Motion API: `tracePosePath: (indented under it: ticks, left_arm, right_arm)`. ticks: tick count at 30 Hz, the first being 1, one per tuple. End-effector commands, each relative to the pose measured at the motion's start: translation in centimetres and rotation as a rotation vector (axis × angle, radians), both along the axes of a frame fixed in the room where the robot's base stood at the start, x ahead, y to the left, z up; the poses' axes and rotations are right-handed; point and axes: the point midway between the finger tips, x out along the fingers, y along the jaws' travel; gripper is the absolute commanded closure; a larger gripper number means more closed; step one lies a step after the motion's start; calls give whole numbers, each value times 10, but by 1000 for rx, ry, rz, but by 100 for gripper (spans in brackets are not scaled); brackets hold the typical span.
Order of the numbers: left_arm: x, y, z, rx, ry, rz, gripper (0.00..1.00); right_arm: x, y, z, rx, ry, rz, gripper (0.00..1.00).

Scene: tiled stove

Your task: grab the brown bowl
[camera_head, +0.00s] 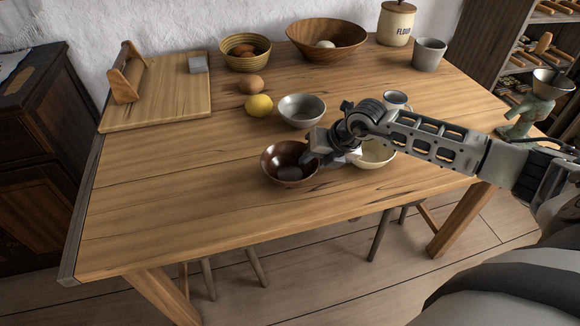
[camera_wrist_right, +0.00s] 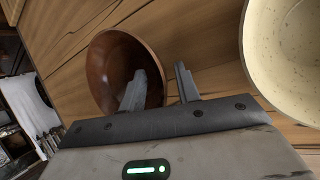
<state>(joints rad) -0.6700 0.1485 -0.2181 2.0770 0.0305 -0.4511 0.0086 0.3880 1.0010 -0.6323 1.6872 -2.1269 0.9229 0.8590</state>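The brown bowl (camera_head: 272,164) stands upright near the front edge of the wooden table, dark and glossy inside. It also shows in the right wrist view (camera_wrist_right: 104,62). My right gripper (camera_head: 312,158) is at the bowl's right rim. In the right wrist view the gripper (camera_wrist_right: 160,88) has its fingers apart with nothing clamped between them. One finger overlaps the bowl's opening and the other is outside, so the rim lies between them; whether either touches it I cannot tell. My left gripper is out of view.
A cream bowl (camera_head: 378,157) stands close on the right, partly behind my wrist. A grey bowl (camera_head: 302,109), lemon (camera_head: 259,106) and brown egg (camera_head: 250,84) lie behind. A larger wooden bowl (camera_head: 326,36) is at the back. The table's left front is clear.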

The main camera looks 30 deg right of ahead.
Motion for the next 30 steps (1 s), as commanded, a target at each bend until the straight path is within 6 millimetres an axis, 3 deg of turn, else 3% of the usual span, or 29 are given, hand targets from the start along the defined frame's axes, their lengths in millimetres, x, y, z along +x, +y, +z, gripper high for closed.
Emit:
tracePosePath:
  ticks: [7,10,11,23,30]
  left_arm:
    - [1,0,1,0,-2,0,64]
    - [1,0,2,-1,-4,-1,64]
    - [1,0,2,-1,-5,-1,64]
    - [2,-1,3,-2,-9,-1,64]
    - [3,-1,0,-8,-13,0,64]
  right_arm:
    - [1,0,-1,-1,-1,0,70]
    - [1,0,-1,-1,-1,0,98]
    - [1,0,-1,0,0,1,100]
    - [1,0,1,-1,-1,0,100]
    - [2,0,24,-2,-5,1,100]
